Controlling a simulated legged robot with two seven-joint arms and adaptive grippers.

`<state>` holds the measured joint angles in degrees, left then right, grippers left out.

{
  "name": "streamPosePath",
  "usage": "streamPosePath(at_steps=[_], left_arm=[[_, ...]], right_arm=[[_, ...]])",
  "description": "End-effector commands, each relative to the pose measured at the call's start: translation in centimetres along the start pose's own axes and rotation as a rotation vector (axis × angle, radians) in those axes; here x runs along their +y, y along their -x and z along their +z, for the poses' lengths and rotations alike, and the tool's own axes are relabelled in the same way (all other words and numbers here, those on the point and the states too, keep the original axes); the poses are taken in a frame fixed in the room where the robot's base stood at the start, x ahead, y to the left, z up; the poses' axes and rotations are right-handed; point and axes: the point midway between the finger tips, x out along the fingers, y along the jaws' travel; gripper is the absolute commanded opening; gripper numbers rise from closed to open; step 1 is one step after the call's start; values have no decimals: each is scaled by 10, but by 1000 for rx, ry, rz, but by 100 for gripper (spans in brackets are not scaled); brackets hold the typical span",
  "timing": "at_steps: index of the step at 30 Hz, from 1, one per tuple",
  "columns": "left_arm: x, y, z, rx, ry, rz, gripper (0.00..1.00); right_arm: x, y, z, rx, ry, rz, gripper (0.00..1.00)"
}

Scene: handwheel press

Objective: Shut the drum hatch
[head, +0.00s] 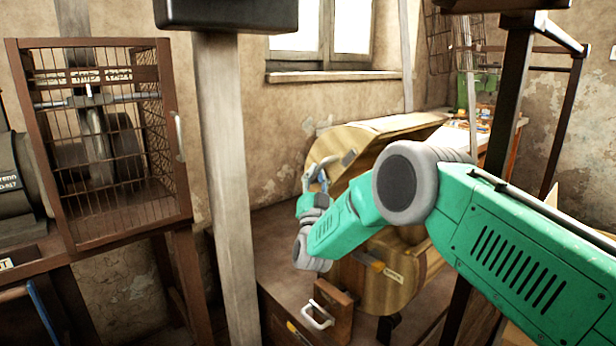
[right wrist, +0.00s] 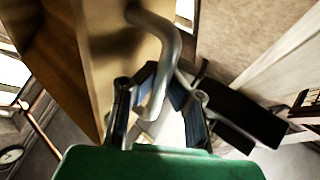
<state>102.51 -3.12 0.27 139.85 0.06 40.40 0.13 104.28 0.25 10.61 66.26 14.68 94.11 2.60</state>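The wooden drum (head: 378,288) stands at the middle right in the head view, partly hidden by my right arm. A pale wooden panel, apparently its hatch (head: 375,137), stands raised above it, so the hatch looks open. My right gripper (head: 317,178) is at the left side of the panel. In the right wrist view, a bent metal handle (right wrist: 168,55) on the panel (right wrist: 105,50) runs down between the fingers of my right gripper (right wrist: 158,100). The fingers are apart, with gaps visible beside the handle; firm contact cannot be seen. My left gripper is out of view.
A wooden post (head: 226,170) rises in front, left of the drum. A barred cage (head: 105,140) stands at the left. A small wooden box with a white handle (head: 318,315) sits below the drum. A cluttered bench (head: 470,128) is behind at the right.

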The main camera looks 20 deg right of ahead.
Motion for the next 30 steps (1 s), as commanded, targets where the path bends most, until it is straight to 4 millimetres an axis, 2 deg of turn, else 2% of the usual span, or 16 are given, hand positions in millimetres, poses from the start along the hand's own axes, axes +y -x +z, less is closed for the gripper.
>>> streamPosePath(at_steps=[1,3,12,30], left_arm=[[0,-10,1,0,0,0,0],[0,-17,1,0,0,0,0],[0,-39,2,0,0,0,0],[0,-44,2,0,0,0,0]], right_arm=[[4,10,4,23,-19,1,0],[9,16,2,64,-46,3,0],[21,35,-3,189,-135,11,0],[25,40,-5,229,-163,14,0]])
